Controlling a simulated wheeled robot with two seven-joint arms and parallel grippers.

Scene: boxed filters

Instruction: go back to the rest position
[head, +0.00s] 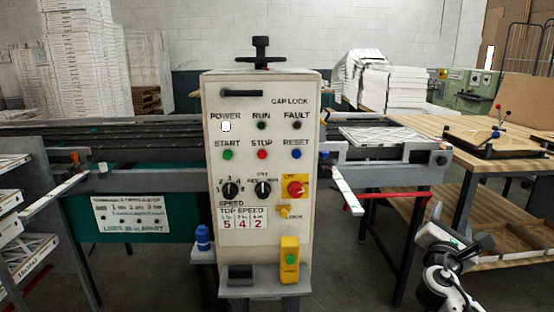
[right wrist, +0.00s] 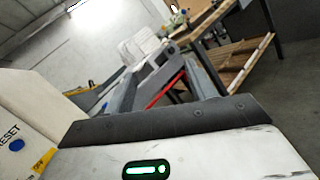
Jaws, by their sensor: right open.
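My right gripper (head: 450,234) is at the lower right of the head view, to the right of the control cabinet and in front of the wooden workbench. It is open, and I see nothing held in it. The right wrist view shows the white hand housing with a dark edge and a lit green indicator across the bottom. The cabinet's edge with its blue RESET button is at the left of that view. My left gripper is not in view.
The control cabinet (head: 263,185) stands in the middle, with a conveyor (head: 120,150) running behind it. A support arm (head: 346,190) with a white strip juts out at its right. A wooden workbench (head: 415,128) stands at the right. Bare floor shows between cabinet and bench.

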